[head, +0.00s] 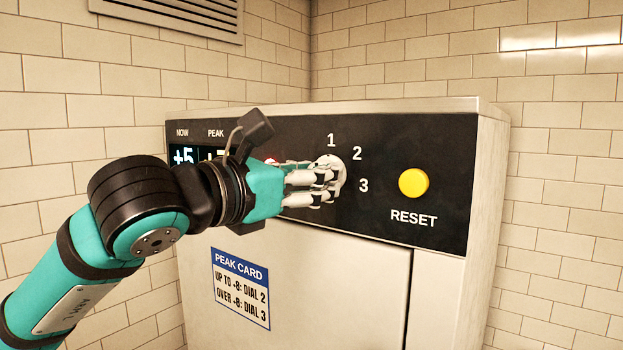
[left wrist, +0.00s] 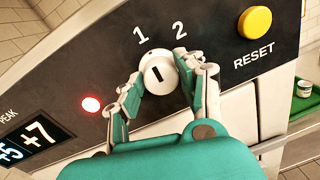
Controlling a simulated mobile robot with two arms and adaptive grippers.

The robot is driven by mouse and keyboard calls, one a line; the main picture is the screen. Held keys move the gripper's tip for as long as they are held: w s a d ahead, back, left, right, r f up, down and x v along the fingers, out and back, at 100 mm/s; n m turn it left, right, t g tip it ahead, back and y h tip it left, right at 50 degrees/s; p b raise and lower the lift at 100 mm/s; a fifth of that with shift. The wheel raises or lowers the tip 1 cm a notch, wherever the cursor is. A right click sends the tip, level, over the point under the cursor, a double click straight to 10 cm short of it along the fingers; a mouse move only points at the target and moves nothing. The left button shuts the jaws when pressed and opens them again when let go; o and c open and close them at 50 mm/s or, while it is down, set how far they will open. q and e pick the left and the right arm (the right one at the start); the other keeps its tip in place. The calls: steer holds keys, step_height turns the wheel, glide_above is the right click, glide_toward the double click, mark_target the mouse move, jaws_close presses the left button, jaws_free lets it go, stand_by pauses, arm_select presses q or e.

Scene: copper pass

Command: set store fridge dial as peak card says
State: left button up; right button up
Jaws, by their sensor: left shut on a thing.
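The white round dial (head: 331,172) sits on the fridge's black panel, with numbers 1, 2 and 3 around it. My left gripper (head: 325,182) is shut on the dial, its fingers on either side. In the left wrist view the dial (left wrist: 158,72) shows between the fingertips (left wrist: 165,85); its short dark mark seems to lean toward 1. The display (left wrist: 28,144) reads NOW +5 and PEAK +7; my wrist partly covers it in the head view. The peak card (head: 241,289) reads "up to +8: dial 2, over +8: dial 3". My right gripper is not in view.
A yellow RESET button (head: 413,183) is right of the dial. A red light (left wrist: 91,104) glows between display and dial. Tiled walls stand behind the fridge.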

arm_select(q)
steer(key=shift+s+d+m+y+b, duration=0.1)
steer(key=shift+m+y+b, duration=0.2)
steer(key=shift+m+b, duration=3.95)
steer(key=shift+m, duration=0.45)
steer(key=o, duration=1.1)
steer(key=shift+o, duration=0.2)
steer(key=v, duration=1.2)
steer(key=shift+r, duration=0.15)
